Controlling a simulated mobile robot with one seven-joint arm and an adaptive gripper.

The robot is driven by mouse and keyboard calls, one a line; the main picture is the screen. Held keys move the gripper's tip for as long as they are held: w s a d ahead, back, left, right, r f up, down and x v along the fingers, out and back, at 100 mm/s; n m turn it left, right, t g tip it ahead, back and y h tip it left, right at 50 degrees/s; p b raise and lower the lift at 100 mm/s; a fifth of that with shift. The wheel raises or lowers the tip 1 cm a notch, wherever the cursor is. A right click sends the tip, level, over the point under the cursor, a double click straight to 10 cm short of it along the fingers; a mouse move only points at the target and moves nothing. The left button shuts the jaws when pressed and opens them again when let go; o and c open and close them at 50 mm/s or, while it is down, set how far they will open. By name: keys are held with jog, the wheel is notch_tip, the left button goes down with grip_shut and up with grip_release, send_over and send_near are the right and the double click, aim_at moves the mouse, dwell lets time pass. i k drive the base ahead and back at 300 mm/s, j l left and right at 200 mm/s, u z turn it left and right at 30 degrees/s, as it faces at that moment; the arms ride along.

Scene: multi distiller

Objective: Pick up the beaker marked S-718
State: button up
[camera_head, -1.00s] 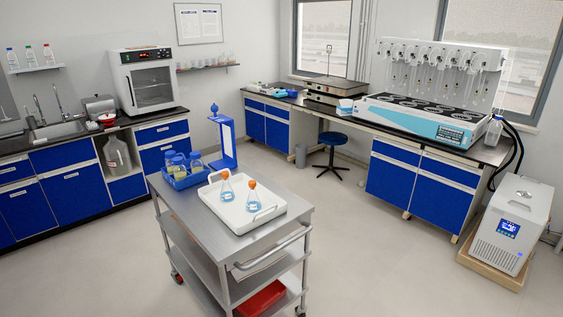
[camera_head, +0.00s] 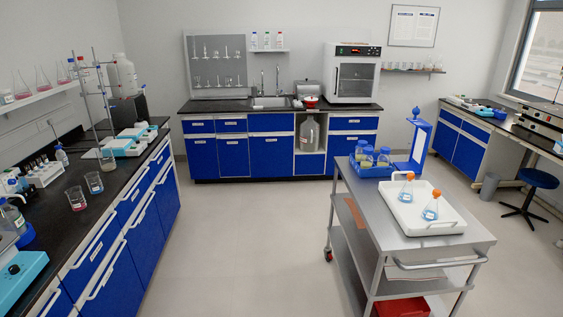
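Two small glass beakers stand on the black left bench: one with reddish liquid (camera_head: 77,200) nearer me, and one with a bluish mark (camera_head: 94,183) just behind it to the right. Another glass vessel (camera_head: 107,160) stands farther back by the stand. The markings are too small to read, so I cannot tell which is S-718. Two orange-capped conical flasks, the left one (camera_head: 406,191) and the right one (camera_head: 431,210), sit in a white tray (camera_head: 455,226) on the trolley. My gripper is not in view.
The steel trolley (camera_head: 480,236) stands right of centre, with a blue crate of bottles (camera_head: 366,170) on it. The left bench (camera_head: 120,188) also holds a retort stand (camera_head: 101,110) and teal-and-white devices (camera_head: 130,143). Open floor lies between bench and trolley.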

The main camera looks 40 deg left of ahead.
aim_at(93, 181)
jog(key=j+u, duration=0.2)
jog(key=u, duration=0.15)
jog(key=j+u, duration=0.15)
jog(key=u, duration=0.2)
jog(key=j+u, duration=0.15)
jog(key=u, duration=0.2)
jog(key=i+j+u, duration=0.2)
jog(key=j+u, duration=0.2)
jog(key=i+j+u, duration=0.2)
jog(key=u, duration=0.15)
jog(key=i+j+u, duration=0.5)
jog(key=i, duration=0.3)
jog(key=i+j, duration=0.25)
jog(key=i, duration=0.15)
jog(key=i+j, duration=0.25)
jog(key=i, duration=0.15)
